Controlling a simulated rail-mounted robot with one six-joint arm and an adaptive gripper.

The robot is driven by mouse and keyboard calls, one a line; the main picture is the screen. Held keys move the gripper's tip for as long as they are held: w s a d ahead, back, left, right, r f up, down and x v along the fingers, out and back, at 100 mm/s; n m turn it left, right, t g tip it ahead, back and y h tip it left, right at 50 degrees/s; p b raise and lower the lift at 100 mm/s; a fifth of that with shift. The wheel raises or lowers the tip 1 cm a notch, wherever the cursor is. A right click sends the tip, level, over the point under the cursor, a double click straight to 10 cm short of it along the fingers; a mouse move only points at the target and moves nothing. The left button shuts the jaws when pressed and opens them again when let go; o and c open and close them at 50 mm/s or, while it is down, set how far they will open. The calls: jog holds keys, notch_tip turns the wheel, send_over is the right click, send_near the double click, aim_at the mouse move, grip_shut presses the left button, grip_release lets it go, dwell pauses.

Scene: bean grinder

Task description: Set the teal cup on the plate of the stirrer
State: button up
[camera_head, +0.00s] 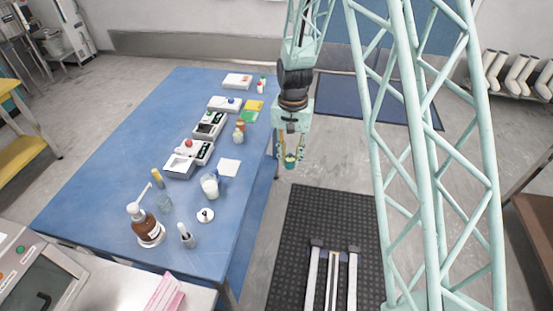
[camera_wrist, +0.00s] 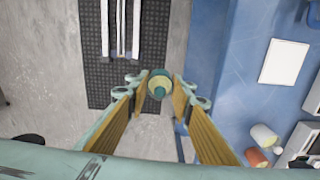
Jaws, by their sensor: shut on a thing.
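The teal cup (camera_wrist: 157,88), with a yellowish inside, is between the fingers of my gripper (camera_wrist: 158,92) in the wrist view. In the head view my gripper (camera_head: 290,148) is shut on the cup (camera_head: 290,162) and holds it up, off the right edge of the blue table. Several bench devices stand in a row on the table. One has a pale square top (camera_head: 180,167), with a unit with a red knob (camera_head: 199,151) just behind it. I cannot tell for sure which device is the stirrer.
Below the cup is floor, with a dark ribbed mat (camera_head: 300,215) nearer.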

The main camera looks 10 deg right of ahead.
jog(key=d+f+n, duration=0.2)
jog(key=d+n, duration=0.3)
jog(key=d, duration=0.5)
jog(key=shift+d+f, duration=0.2)
jog(key=shift+d, duration=0.15)
